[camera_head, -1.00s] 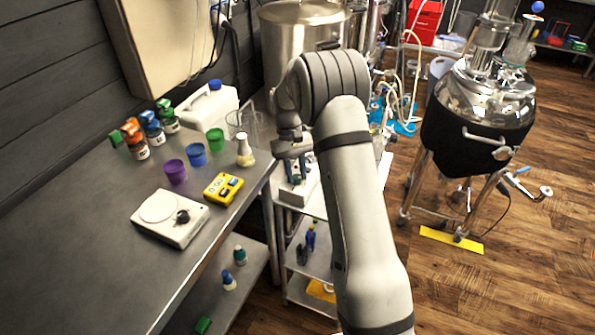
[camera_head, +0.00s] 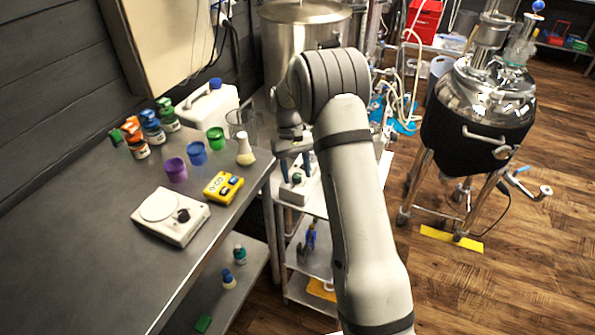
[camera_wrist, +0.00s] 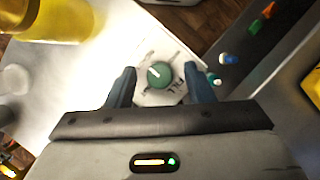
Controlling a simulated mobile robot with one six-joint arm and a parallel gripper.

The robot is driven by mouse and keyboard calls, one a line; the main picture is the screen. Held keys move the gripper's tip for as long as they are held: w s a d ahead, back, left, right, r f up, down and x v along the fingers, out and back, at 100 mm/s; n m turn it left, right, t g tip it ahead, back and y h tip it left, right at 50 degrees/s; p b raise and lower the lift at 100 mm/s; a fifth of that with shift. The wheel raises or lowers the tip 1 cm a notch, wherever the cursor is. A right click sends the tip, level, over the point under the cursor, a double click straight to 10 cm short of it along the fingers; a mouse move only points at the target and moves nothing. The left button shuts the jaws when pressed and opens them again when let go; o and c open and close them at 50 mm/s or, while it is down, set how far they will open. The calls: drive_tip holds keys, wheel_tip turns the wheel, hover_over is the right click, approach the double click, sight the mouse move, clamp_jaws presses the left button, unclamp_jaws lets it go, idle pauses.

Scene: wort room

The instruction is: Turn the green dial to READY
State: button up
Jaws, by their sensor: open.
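The green dial (camera_wrist: 159,74) shows in the wrist view on the top of a white box (camera_wrist: 150,97), with a pale pointer mark aimed to the upper left. My gripper (camera_wrist: 163,78) is open, with one dark finger on each side of the dial and a gap to both. In the head view the dial (camera_head: 297,178) is a small green spot between the fingers of my gripper (camera_head: 294,168), on the white box (camera_head: 292,196). I cannot tell the fingertips' height over the dial.
The white box stands on a trolley (camera_head: 318,205) beside the metal bench (camera_head: 90,215). The bench holds a scale (camera_head: 165,220), a yellow meter (camera_head: 223,188), cups and bottles. A large steel pot (camera_head: 300,45) stands behind my arm.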

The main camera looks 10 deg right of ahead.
drive_tip(key=v, duration=0.7)
drive_tip(key=shift+r, duration=0.4)
drive_tip(key=shift+w, duration=0.15)
drive_tip(key=s+r+t, duration=0.2)
drive_tip(key=s+r, duration=0.6)
drive_tip(key=s+d+m+t, duration=0.1)
drive_tip(key=s+t, duration=0.4)
drive_tip(key=s, duration=1.9)
drive_tip(key=shift+r+m+y, duration=0.4)
